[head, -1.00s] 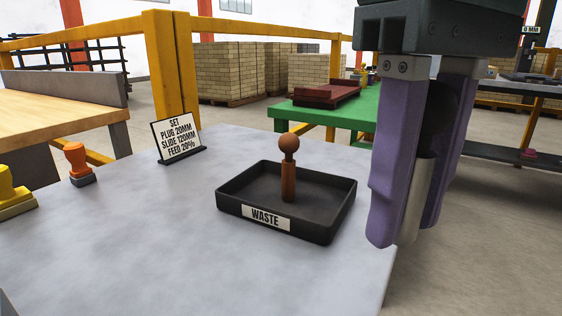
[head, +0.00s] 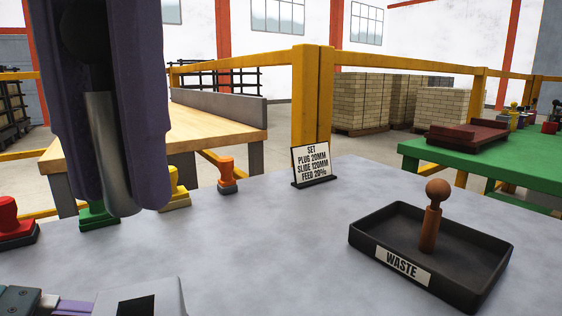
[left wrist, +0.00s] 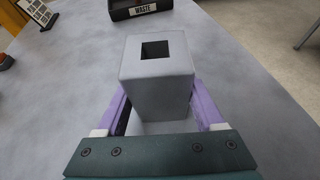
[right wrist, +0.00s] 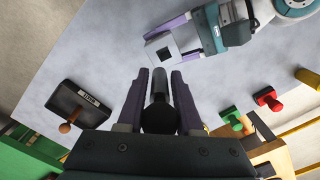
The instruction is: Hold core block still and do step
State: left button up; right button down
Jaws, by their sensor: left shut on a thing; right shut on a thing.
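The core block (head: 168,298), light grey with a square hole in its top, stands upright at the lower left of the head view; its lower part is cut off there. My left gripper (left wrist: 160,112) is shut on it, one purple finger on each side. My right gripper (head: 115,190) is shut on a silver rod with a black knob (right wrist: 160,85), whose free end points down. In the right wrist view the block (right wrist: 152,55) lies beyond the rod tip, apart from it. A sign (head: 312,165) reads plug 20mm, feed 20%.
A black waste tray (head: 370,231) holds a wooden peg with a ball top (head: 431,215). Red (head: 10,212), green (head: 98,210), yellow (head: 178,180) and orange (head: 226,170) stamp-like buttons stand along the table's back edge. The grey tabletop (head: 270,240) between block and tray is clear.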

aim_at(163, 297)
jog(key=shift+s+a+r, duration=0.1)
jog(key=shift+a, duration=0.35)
jog(key=shift+f, duration=3.25)
jog(key=shift+f, duration=0.2)
jog(key=shift+f, duration=0.35)
jog(key=shift+r, duration=0.15)
dwell(3.6)
